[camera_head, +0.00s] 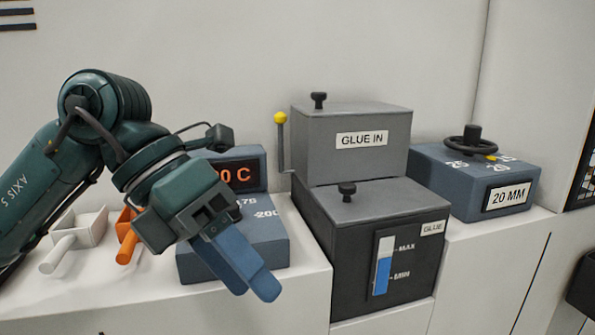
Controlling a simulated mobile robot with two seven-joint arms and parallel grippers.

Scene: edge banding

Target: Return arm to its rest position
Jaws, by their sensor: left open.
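My left arm comes in from the left, and my left gripper (248,284) hangs in front of the blue temperature box (268,232). Its blue fingers point down and to the right. The gripper is open, and I see nothing between the fingers. The hand hides part of the box and of its orange "0 C" display (238,174). My right gripper is not in view.
A grey "GLUE IN" box (350,110) with a yellow-knobbed lever stands on a dark glue unit (345,255). Right of it is a blue "20 MM" box (480,190) with a handwheel. A white scoop (80,230) and an orange scoop (126,240) lie left.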

